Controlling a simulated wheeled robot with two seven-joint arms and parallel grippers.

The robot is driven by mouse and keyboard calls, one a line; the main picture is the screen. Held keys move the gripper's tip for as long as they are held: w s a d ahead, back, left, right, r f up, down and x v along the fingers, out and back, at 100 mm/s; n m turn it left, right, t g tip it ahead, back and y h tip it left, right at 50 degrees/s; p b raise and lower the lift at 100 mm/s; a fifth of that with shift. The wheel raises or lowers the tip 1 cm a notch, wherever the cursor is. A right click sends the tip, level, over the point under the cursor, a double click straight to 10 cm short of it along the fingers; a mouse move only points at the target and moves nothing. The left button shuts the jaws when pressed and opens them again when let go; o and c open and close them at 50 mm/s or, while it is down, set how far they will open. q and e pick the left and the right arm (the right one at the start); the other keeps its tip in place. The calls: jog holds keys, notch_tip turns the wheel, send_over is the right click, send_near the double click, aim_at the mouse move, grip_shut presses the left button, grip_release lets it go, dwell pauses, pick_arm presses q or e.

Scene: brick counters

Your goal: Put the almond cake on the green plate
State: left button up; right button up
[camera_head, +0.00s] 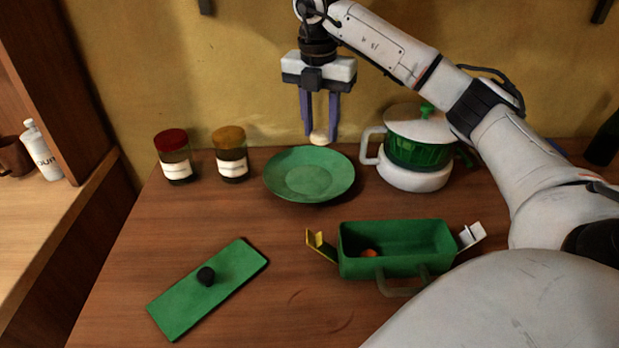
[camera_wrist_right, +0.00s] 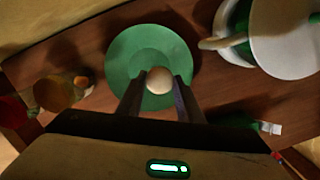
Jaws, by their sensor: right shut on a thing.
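My right gripper (camera_head: 319,138) is shut on a small pale round cake, the almond cake (camera_head: 318,139), and holds it at its fingertips above the back part of the green plate (camera_head: 290,187). In the right wrist view the almond cake (camera_wrist_right: 159,80) sits between the fingertips of the gripper (camera_wrist_right: 159,84), with the green plate (camera_wrist_right: 124,52) beneath it. The plate is round and looks empty. A gap between cake and plate is hard to judge. My left gripper is not in view.
Two jars (camera_head: 175,157) (camera_head: 230,154) stand left of the plate, and a green pot with a white lid (camera_head: 410,150) stands right. An open green box (camera_head: 400,268) holding a small orange thing is in front. Its green lid (camera_head: 190,300) lies front left.

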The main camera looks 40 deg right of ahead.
send_over(321, 177)
jog(key=shift+m, duration=0.3)
jog(key=f, duration=0.5)
jog(key=shift+s+a+f, duration=0.15)
jog(key=shift+a, duration=0.05)
jog(key=shift+f, duration=2.3)
jog(key=shift+f, duration=0.1)
jog(key=o, duration=1)
jog(key=shift+o, duration=0.2)
jog(key=r, duration=0.4)
jog(key=a+r, duration=0.1)
jog(key=r, duration=0.7)
jog(key=shift+s+a+r, duration=0.1)
jog(key=shift+s+a, duration=0.1)
jog(key=shift+a, duration=0.05)
